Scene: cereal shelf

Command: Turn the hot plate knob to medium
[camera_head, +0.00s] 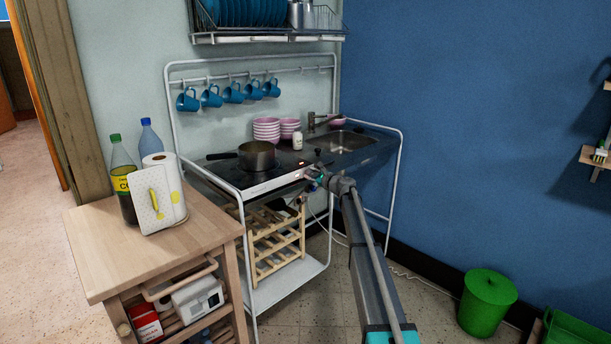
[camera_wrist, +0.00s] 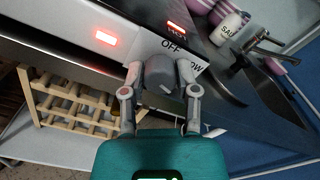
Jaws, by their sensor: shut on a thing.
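The hot plate (camera_head: 220,168) is a black cooktop with a white front panel, and a dark pot (camera_head: 257,158) stands on it. My gripper (camera_head: 316,174) is at the right end of that front panel. In the wrist view my gripper (camera_wrist: 160,88) has its two fingers on either side of the grey knob (camera_wrist: 160,74) and is shut on it. The words OFF and part of LOW show on the panel just beyond the knob. I cannot tell where the knob's pointer stands. A red light (camera_wrist: 105,37) and a lit HOT sign (camera_wrist: 177,27) glow.
A sink (camera_head: 342,141) lies right of the hot plate, with a salt shaker (camera_head: 297,140) and pink bowls (camera_head: 266,130) behind. A wooden rack (camera_head: 275,240) stands below. A wooden cart (camera_head: 150,250) with bottles is at left. A green bin (camera_head: 487,300) stands on the floor at right.

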